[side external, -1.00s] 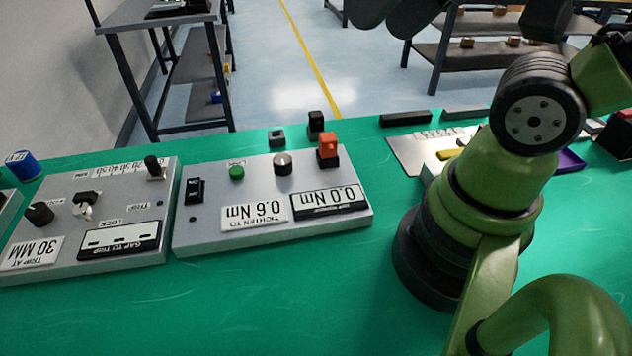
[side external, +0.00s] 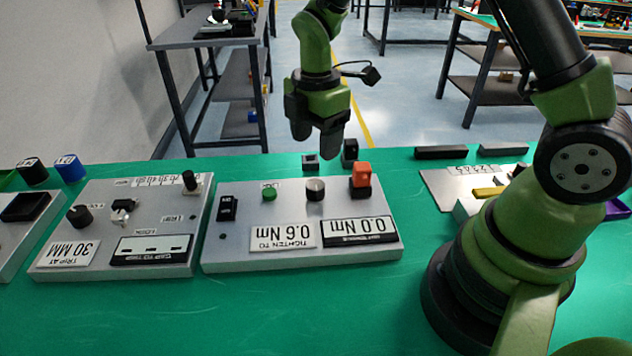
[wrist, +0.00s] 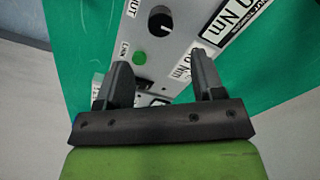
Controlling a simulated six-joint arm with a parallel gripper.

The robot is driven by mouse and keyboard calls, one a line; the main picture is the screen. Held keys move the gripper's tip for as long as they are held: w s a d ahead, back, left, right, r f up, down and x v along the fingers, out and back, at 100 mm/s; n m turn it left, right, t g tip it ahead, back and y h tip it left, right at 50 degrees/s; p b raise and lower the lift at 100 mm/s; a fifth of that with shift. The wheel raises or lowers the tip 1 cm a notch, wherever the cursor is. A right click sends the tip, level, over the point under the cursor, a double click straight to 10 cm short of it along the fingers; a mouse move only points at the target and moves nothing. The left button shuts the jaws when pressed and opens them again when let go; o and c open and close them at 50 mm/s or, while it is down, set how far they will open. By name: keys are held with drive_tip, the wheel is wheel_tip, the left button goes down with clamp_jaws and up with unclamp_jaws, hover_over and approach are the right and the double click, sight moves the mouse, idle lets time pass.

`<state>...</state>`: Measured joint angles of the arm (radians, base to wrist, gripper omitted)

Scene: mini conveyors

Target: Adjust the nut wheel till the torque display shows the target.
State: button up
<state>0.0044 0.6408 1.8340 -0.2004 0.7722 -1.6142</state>
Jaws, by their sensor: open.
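The nut wheel (side external: 315,191), a dark knob with a pale top, stands on a grey panel (side external: 219,258). In the wrist view the knob (wrist: 160,22) shows a white pointer mark, beside lettering ending in "UT". The torque display (side external: 358,229) reads 0.0 Nm, upside down in the side view. The target plate (side external: 283,237) reads "TIGHTEN TO 0.6 Nm". My gripper (side external: 317,138) is open and empty, pointing down above and behind the panel, apart from the knob. In the wrist view the fingers (wrist: 162,75) are spread, and one partly covers a label.
The panel also carries a green button (side external: 269,193), a black switch (side external: 227,208) and an orange-topped block (side external: 361,176). A second panel (side external: 60,266) with knobs stands at left. Small black blocks (side external: 350,150) stand behind. The green table front (side external: 300,310) is clear.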

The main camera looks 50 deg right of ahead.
sight(315, 184)
wheel_tip(315, 184, down, 10)
drive_tip(key=shift+r, duration=0.1)
idle(0.4)
drive_tip(key=shift+c, duration=0.4)
drive_tip(key=c, duration=0.8)
drive_tip(key=shift+c, duration=0.2)
